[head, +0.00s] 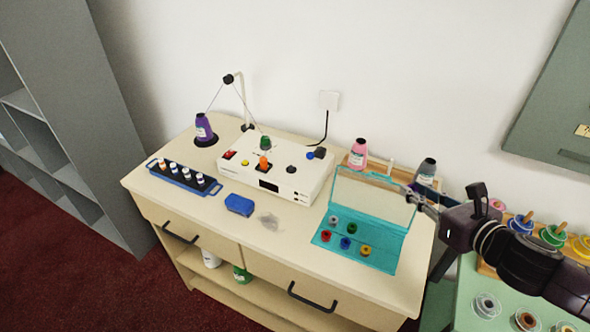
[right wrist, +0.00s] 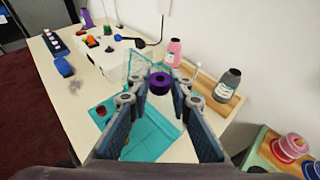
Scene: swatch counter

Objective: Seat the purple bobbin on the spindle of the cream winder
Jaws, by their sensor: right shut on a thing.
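The cream winder (head: 282,178) stands on the counter against the wall, with red, yellow, orange, green and dark parts on top. It also shows at the upper left of the right wrist view (right wrist: 118,62). I cannot tell its spindle from the other small parts. My right gripper (head: 413,198) is above the right end of the counter, to the right of the winder. In the right wrist view, it is shut on the purple bobbin (right wrist: 160,83), held between the fingertips. The bobbin cannot be made out in the head view. My left gripper is not in view.
An open teal case (head: 385,248) with several bobbins lies below my right gripper, its clear lid raised. A blue block (head: 239,205) and blue rack (head: 184,178) are at left. A purple cone (head: 203,128) stands beside the winder.

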